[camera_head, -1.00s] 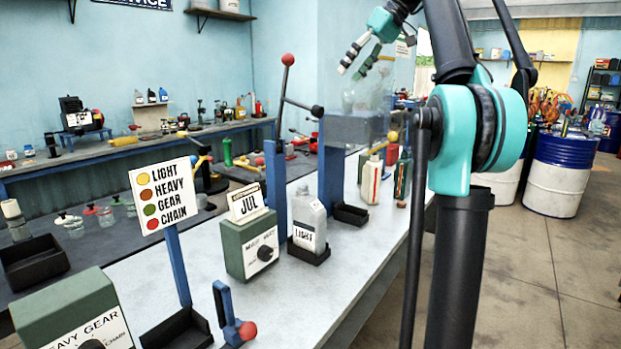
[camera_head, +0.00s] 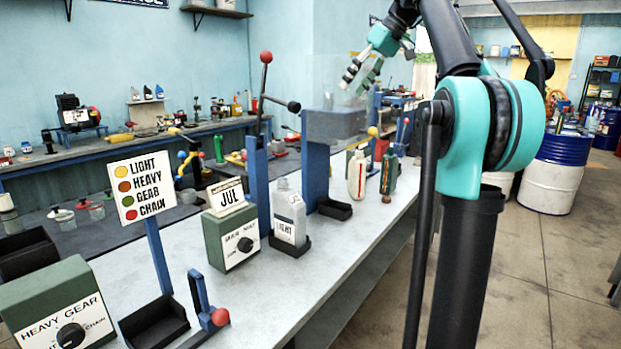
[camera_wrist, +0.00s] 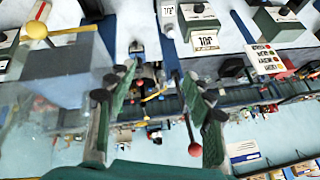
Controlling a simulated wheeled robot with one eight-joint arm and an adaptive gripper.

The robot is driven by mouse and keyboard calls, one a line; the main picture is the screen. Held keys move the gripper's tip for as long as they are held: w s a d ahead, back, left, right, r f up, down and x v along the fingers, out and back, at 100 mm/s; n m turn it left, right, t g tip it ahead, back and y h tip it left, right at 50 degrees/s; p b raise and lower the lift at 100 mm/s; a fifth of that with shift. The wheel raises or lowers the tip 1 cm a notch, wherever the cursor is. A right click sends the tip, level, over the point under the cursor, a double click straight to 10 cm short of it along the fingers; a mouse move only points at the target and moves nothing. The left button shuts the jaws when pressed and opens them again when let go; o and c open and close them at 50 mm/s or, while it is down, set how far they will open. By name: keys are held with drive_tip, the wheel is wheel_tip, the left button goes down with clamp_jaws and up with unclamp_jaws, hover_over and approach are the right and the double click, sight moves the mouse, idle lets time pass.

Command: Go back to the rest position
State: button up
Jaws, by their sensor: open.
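My gripper (camera_head: 361,73) is open and empty. It is raised at the top of the head view, above and behind the bench, near the clear tank on the blue post. In the wrist view my gripper (camera_wrist: 160,100) shows its green fingers spread wide with nothing between them. The arm is folded up on the right of the head view. Below it, the bottle marked LIGHT (camera_head: 290,213) stands upright in a black tray on the bench, apart from my gripper.
The clear tank with its grey base (camera_head: 334,125) is close to my gripper. A red-knobbed lever (camera_head: 266,57) rises beside it. A green JUL box (camera_head: 231,238), a colour sign (camera_head: 152,188) and a HEAVY GEAR box (camera_head: 62,308) stand on the bench (camera_head: 283,300).

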drive_tip(key=s+d+f+m+h, duration=0.2)
drive_tip(key=s+f, duration=0.1)
drive_tip(key=f, duration=1.3)
drive_tip(key=s+d+f+m+h, duration=0.1)
drive_tip(key=s+f+m, duration=0.15)
drive_tip(key=f, duration=1.25)
drive_tip(key=s+d+f+m+h, duration=0.1)
drive_tip(key=s+f, duration=1)
drive_tip(key=f, duration=0.2)
drive_tip(key=s+d+f+m+t+h, duration=0.1)
drive_tip(key=s+d+f+m+h, duration=0.1)
drive_tip(key=s+f, duration=0.9)
wheel_tip(320, 180, down, 3)
drive_tip(key=shift+d+r+t, duration=0.2)
drive_tip(key=shift+d+t, duration=0.1)
